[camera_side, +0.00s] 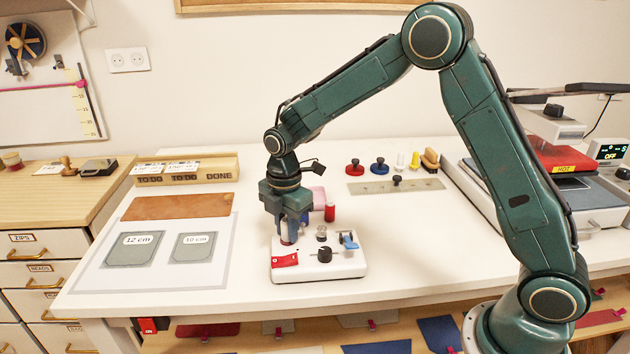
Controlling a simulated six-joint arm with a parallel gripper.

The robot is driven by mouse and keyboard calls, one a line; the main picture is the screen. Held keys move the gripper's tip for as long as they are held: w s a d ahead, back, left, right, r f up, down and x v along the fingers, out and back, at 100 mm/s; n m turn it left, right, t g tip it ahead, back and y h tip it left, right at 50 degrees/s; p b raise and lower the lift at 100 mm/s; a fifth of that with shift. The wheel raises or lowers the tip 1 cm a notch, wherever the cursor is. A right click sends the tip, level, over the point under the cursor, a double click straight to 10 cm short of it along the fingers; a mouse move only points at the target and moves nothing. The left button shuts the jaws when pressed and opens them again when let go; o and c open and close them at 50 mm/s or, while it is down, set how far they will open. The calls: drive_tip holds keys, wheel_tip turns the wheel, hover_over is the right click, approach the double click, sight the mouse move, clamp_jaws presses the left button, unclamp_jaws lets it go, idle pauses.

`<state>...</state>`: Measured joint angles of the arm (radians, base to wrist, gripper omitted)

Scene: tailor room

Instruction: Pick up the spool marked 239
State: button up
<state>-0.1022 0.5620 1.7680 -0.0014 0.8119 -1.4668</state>
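A red spool (329,212) stands upright on the white table just behind a white box. No number can be read on it from here. My gripper (288,238) points down over the back left of the white box (345,265), to the left of the red spool and apart from it. A small dark reddish thing shows at the fingertips, but I cannot tell whether the fingers hold it. A blue item (305,217) is partly hidden beside the gripper. No mark 239 is readable anywhere.
The white box carries a red switch (285,260), a black knob (325,254) and a blue part (348,241). A pink block (318,197) lies behind. Red (355,167) and blue (380,165) knobbed tools stand farther back. A heat press (560,165) is at right.

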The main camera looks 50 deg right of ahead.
drive_tip(key=shift+r, duration=0.1)
clamp_jaws()
wheel_tip(320, 180, up, 20)
idle(0.6)
drive_tip(key=shift+w, duration=0.1)
idle(0.4)
